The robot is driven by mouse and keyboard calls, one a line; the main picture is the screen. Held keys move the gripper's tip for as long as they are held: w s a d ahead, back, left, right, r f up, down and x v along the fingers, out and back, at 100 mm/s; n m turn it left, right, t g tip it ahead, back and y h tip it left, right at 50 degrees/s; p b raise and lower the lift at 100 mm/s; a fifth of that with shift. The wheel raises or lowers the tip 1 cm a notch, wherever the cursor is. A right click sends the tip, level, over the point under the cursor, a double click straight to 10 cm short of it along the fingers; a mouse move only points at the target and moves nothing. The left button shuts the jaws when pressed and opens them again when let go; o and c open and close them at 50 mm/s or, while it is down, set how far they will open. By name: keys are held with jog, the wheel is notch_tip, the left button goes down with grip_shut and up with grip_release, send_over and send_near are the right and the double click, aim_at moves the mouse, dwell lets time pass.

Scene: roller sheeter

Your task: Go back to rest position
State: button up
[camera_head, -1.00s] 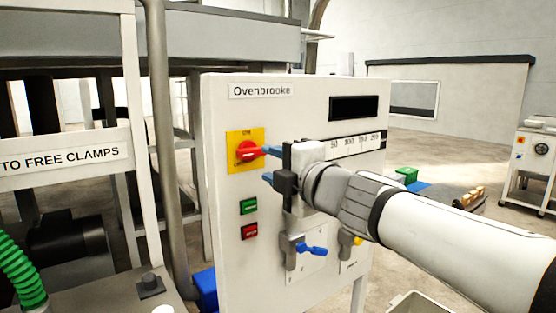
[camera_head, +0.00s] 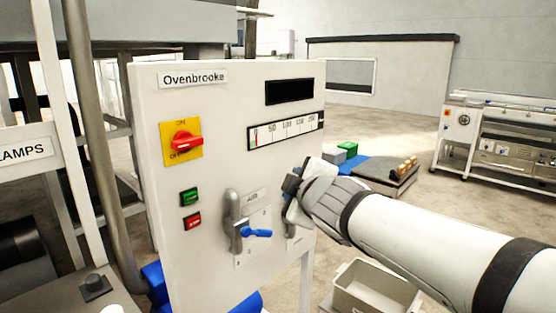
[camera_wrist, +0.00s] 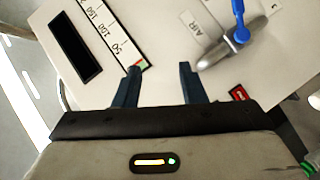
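My gripper (camera_head: 292,186) is in front of the right side of the white Ovenbrooke control panel (camera_head: 160,225). In the wrist view, the two dark blue fingers of my gripper (camera_wrist: 161,78) stand apart with nothing between them, so it is open and empty. The red rotary switch (camera_head: 186,142) on its yellow plate is left of my gripper and apart from it, its handle lying about level. My gripper hides part of the panel's lower right.
A lever valve with a blue handle (camera_head: 257,233) sits close left of my gripper. Green (camera_head: 189,197) and red (camera_head: 193,221) buttons are further left. An open bin (camera_head: 375,290) stands on the floor below my arm. A low platform (camera_head: 375,175) and a wheeled machine (camera_head: 500,145) are behind.

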jog(key=s+d+f+m+g+h+p, duration=0.2)
jog(key=s+d+f+m+g+h, duration=0.25)
jog(key=d+f+m, duration=0.45)
jog(key=s+d+f+m+g+p, duration=0.1)
jog(key=s+d+f+m+g, duration=0.1)
jog(key=s, duration=0.5)
jog(key=s+d+f+m+g+p, duration=0.1)
jog(key=s+d+f+m+g, duration=0.1)
jog(key=s+f+m+g, duration=0.2)
jog(key=s+f+g, duration=0.1)
jog(key=s+f, duration=0.2)
jog(key=s, duration=0.1)
jog(key=shift+s+d+m, duration=0.2)
jog(key=shift+d+m, duration=0.15)
jog(key=shift+m, duration=0.05)
